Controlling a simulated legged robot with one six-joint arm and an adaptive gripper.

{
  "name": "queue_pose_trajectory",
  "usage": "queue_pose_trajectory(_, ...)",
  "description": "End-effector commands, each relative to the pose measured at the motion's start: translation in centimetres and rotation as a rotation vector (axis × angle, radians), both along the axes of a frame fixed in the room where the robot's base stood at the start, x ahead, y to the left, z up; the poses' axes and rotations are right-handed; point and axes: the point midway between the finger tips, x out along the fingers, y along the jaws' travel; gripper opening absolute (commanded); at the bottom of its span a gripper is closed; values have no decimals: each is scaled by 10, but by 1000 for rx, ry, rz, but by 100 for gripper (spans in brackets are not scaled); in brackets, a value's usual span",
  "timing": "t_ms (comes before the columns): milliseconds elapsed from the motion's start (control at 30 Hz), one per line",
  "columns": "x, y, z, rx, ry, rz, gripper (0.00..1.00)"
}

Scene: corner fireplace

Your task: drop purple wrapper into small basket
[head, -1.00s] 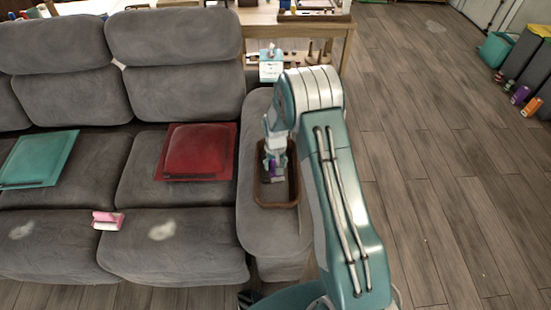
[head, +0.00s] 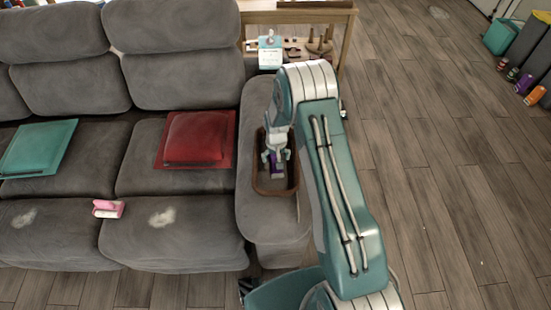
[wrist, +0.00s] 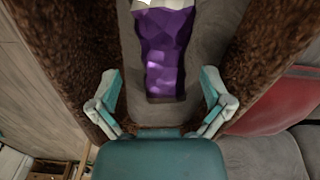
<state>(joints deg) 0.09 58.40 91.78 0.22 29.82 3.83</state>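The purple wrapper (head: 277,170) is inside the brown small basket (head: 256,181), which stands on the sofa's right armrest. In the wrist view the wrapper (wrist: 168,52) is long, crinkled and shiny, with a pale end at the top, between the basket's brown walls (wrist: 52,45). My gripper (head: 276,158) points down into the basket, over the wrapper. In the wrist view its two fingers (wrist: 160,88) are spread wide, with a gap between each finger and the wrapper. I cannot tell exactly how the wrapper's lower side rests.
The grey sofa (head: 180,230) holds a red cushion (head: 197,138), a teal cushion (head: 38,148) and a pink-and-white roller (head: 108,208). A tissue box (head: 270,52) stands on a wooden table behind the armrest. Bins (head: 525,55) stand far right; the wooden floor between is clear.

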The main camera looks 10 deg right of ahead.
Motion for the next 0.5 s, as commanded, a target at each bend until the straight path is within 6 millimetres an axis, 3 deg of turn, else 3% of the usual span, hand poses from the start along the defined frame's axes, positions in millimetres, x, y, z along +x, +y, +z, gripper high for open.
queue_pose_trajectory(267, 0, 1, 3, -1, -1, 1, 100)
queue_pose_trajectory(500, 1, 0, 41, 0, -4, 0, 100)
